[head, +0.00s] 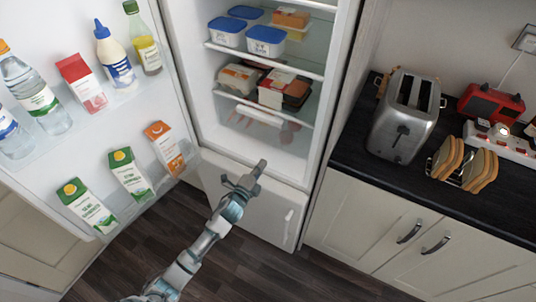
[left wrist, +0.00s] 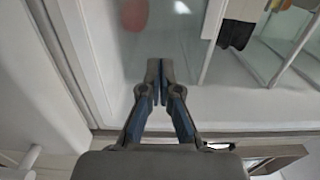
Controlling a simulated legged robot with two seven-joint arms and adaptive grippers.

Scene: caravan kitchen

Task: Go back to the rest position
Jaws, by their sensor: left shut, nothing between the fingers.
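My left gripper (head: 258,168) is shut and empty, in front of the lower part of the open fridge. In the left wrist view the fingertips (left wrist: 159,66) meet with nothing between them, with the fridge interior beyond. My left arm reaches up from the bottom of the head view. The fridge (head: 213,85) stands open, and its door (head: 100,140) is swung wide to the left. My right gripper shows in neither view.
Cartons (head: 128,172) and bottles (head: 117,60) stand in the door racks close to my left arm. The fridge shelves hold tubs (head: 266,40) and packs. A counter with a toaster (head: 405,115) and toast rack (head: 465,165) is on the right. Dark floor (head: 330,275) is clear.

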